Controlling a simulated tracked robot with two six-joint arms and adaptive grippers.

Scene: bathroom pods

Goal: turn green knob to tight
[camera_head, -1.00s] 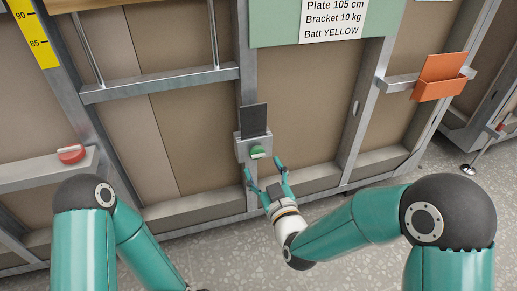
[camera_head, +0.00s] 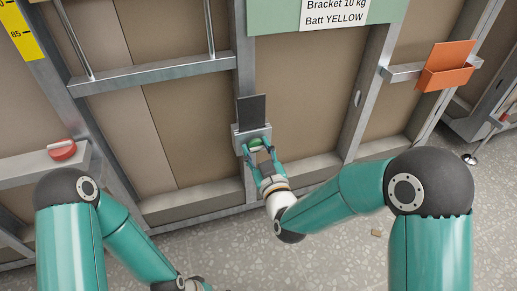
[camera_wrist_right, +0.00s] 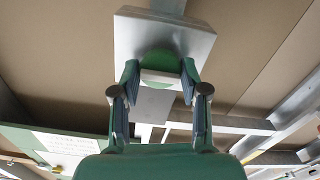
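The green knob (camera_head: 255,143) is on a grey metal box (camera_head: 240,135) on an upright post, under a dark plate. It also shows in the right wrist view (camera_wrist_right: 160,59), with a pale bar across its front. My right gripper (camera_head: 259,150) is at the knob, one finger on each side of it. In the right wrist view my right gripper's fingertips (camera_wrist_right: 160,76) stand apart around the knob, with a narrow gap seeming to show on each side. My left arm ends at the bottom edge of the head view; its fingers are out of the picture.
A red knob (camera_head: 62,150) sits on a ledge at the left. An orange holder (camera_head: 444,76) is on a rail at the upper right. A metal rail (camera_head: 155,74) crosses the upper left wall. The speckled floor (camera_head: 330,235) below is mostly clear.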

